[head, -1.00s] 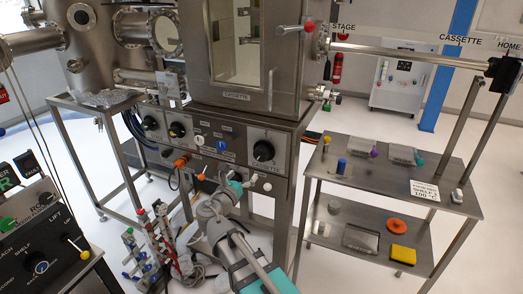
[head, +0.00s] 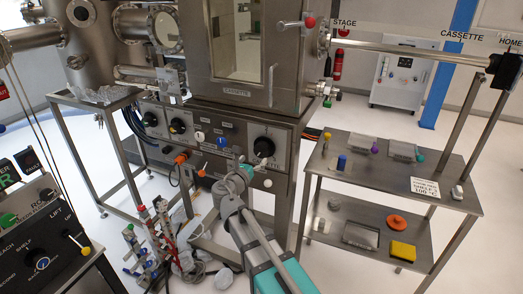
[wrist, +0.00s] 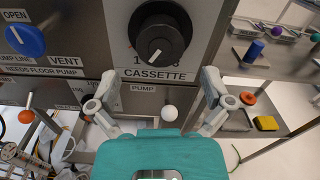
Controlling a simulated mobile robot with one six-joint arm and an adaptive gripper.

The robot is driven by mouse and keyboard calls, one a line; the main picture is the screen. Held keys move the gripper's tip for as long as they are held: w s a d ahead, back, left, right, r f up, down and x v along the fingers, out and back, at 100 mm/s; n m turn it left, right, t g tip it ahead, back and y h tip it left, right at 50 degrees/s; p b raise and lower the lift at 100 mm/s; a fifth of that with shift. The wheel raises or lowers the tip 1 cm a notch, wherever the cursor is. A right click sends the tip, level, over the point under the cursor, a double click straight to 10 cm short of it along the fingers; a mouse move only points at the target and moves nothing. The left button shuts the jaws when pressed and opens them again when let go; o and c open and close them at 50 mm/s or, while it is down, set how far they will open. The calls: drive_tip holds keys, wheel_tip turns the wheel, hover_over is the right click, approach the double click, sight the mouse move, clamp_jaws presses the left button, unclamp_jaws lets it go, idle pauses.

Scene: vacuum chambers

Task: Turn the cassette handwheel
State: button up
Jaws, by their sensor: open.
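The cassette handwheel is a round black knob with a white pointer mark. It sits on the chamber's front panel in the head view (head: 264,147) and at the top middle of the wrist view (wrist: 160,36), above a CASSETTE label (wrist: 155,75). My gripper (wrist: 157,88) is open and empty in the wrist view. Its two fingers are spread left and right, below the knob, and do not touch it. In the head view my arm reaches up toward the panel just below and left of the knob; the fingertips are hard to make out there.
A blue VENT knob (wrist: 25,38) is left of the handwheel. A small white ball knob (wrist: 169,113) is below it. A two-level steel shelf (head: 330,180) with small items stands to the right. Valves and hoses (head: 150,240) stand on the floor at left.

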sight(260, 151)
drive_tip(key=shift+x, duration=3.4)
drive_tip(key=c, duration=1)
drive_tip(key=shift+m, duration=0.4)
